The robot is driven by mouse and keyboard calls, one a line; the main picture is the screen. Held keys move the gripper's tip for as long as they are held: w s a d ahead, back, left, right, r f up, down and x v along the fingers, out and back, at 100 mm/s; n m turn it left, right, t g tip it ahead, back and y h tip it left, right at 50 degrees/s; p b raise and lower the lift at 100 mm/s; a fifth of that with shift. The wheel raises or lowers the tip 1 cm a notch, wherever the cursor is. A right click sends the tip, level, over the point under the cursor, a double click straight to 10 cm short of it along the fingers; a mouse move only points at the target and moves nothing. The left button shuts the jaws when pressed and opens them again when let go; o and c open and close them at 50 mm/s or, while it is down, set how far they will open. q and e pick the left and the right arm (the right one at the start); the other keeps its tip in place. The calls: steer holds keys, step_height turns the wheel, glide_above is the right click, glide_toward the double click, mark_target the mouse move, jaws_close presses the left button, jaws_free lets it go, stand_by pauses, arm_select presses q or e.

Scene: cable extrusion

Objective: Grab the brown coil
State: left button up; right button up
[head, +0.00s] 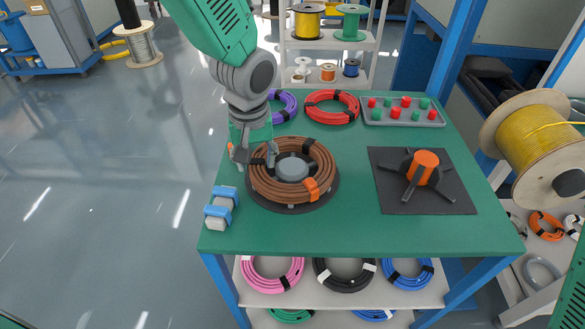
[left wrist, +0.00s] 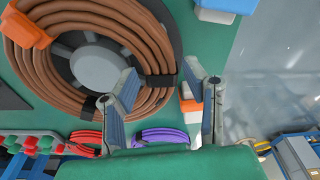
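The brown coil (head: 322,158) lies flat on a dark round base around a grey hub (head: 292,168) on the green table. Black bands and an orange clip (head: 312,188) wrap it. My left gripper (head: 256,156) is at the coil's left side, pointing down. In the left wrist view the gripper (left wrist: 160,72) is open, with one finger towards the coil's inner side and the other beyond its outer edge. A black-banded part of the brown coil (left wrist: 150,50) shows between them. Whether the fingers touch it I cannot tell. My right gripper is not in view.
A black mat with an orange-centred spoked holder (head: 424,168) is on the right. A red coil (head: 332,107), a purple coil (head: 287,106) and a button tray (head: 404,112) line the back. Blue-and-grey blocks (head: 220,208) sit at the left edge. The table front is clear.

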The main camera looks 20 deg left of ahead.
arm_select(q)
steer(key=f, duration=0.2)
steer(key=shift+w+f, duration=0.25)
steer(key=shift+f, duration=0.15)
steer(key=shift+s+r, duration=0.1)
steer(key=shift+c, duration=0.8)
jaws_close()
steer(key=shift+r, duration=0.1)
